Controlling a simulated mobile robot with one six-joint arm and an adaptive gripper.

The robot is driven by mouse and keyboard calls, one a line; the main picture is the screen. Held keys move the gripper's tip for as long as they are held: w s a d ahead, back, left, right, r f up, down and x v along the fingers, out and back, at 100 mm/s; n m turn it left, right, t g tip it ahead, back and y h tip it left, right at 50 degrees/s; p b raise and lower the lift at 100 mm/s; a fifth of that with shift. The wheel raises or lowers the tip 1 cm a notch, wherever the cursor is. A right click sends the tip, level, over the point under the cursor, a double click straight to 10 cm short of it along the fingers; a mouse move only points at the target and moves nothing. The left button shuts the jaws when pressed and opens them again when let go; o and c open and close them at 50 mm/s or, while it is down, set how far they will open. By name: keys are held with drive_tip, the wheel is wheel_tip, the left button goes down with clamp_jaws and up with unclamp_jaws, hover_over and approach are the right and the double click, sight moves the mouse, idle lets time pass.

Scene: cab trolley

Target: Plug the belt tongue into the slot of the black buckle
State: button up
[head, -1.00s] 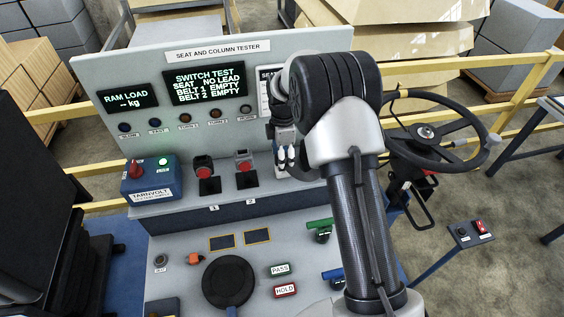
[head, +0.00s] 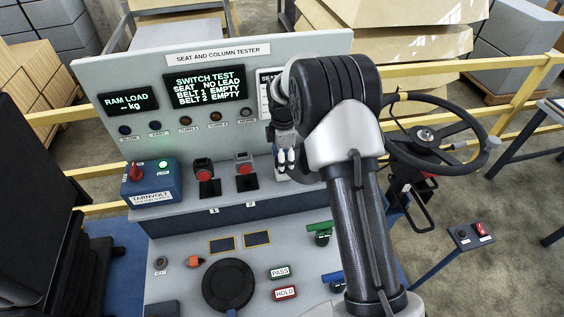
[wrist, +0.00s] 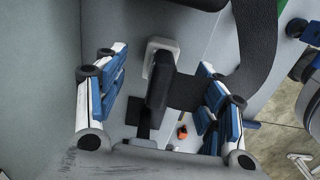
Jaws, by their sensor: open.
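In the wrist view a dark tongue piece (wrist: 157,90) stands at a pale block (wrist: 162,46), with black belt webbing (wrist: 258,45) running off to its right. My gripper (wrist: 162,60) is open, with one finger on each side of the tongue piece and a gap to it. In the head view my gripper (head: 286,158) points down at the panel's right end, and the tongue there is too small to make out. The black buckle (head: 203,173), with a red button, stands at position 1, left of my gripper. Its slot is not clear.
A greyer buckle (head: 243,163) with a red button stands at position 2, between the black buckle and my gripper. A blue box (head: 152,182) is at the left. A steering wheel (head: 430,137) is at the right. The screen (head: 205,86) reads both belts empty.

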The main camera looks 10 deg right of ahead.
drive_tip(key=shift+c, duration=0.2)
clamp_jaws()
idle(0.7)
idle(0.4)
drive_tip(key=shift+r+p, duration=2)
drive_tip(key=shift+r, duration=1.05)
